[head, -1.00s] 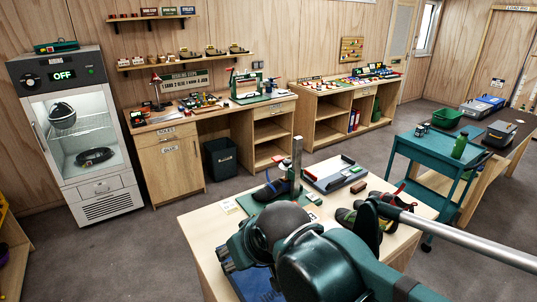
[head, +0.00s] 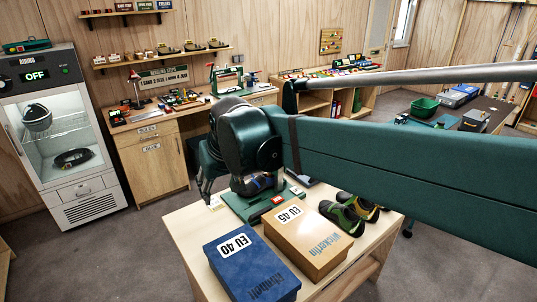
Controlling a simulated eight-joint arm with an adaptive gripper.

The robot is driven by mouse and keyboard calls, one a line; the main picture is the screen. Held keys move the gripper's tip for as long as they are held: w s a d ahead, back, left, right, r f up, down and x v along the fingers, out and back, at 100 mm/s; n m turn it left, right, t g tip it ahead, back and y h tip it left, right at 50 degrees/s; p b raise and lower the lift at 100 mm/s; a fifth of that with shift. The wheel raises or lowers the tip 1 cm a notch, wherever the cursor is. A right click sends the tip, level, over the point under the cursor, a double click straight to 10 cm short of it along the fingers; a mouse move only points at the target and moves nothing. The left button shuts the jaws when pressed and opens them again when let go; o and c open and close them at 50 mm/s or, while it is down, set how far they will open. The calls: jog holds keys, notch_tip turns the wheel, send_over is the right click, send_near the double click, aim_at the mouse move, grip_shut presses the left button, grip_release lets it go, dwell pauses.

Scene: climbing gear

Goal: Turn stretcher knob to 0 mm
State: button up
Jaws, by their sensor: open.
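The stretcher's green base (head: 238,207) lies on the front table (head: 185,222). A dark shoe (head: 262,183) shows in part just above the base. My arm covers the upper part of the stretcher, and I cannot make out its knob or any scale.
A blue EU 40 box (head: 235,262) and a tan EU 45 box (head: 300,255) stand on the table's near side. Green-black shoes (head: 345,215) lie right of them. Workbenches (head: 150,125) line the back wall.

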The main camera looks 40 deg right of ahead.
jog(key=w+d+r+m+g+p, duration=0.1)
jog(key=w+d+g+p, duration=0.1)
jog(key=w+d, duration=0.9)
jog(key=w+d+r+m+g+p, duration=0.1)
jog(key=w+d+m+p, duration=0.1)
jog(key=w+d, duration=0.9)
jog(key=shift+w+d+f+m+g+y+p, duration=0.1)
jog(key=shift+w+d+f+m+g+p, duration=0.4)
jog(key=shift+w+d+f, duration=2.9)
jog(key=shift+w+d+f+m+g+y+p, duration=0.1)
jog(key=shift+w+d+f+m+g+p, duration=0.4)
jog(key=shift+w+d+f, duration=2.9)
jog(key=shift+w+d+f+m+g+y+p, duration=0.1)
jog(key=shift+w+d+f+m+g+p, duration=0.4)
jog(key=shift+d+f, duration=3.25)
jog(key=d+r, duration=0.3)
jog(key=shift+w, duration=0.15)
jog(key=shift+f+p, duration=0.35)
jog(key=shift+f, duration=3.5)
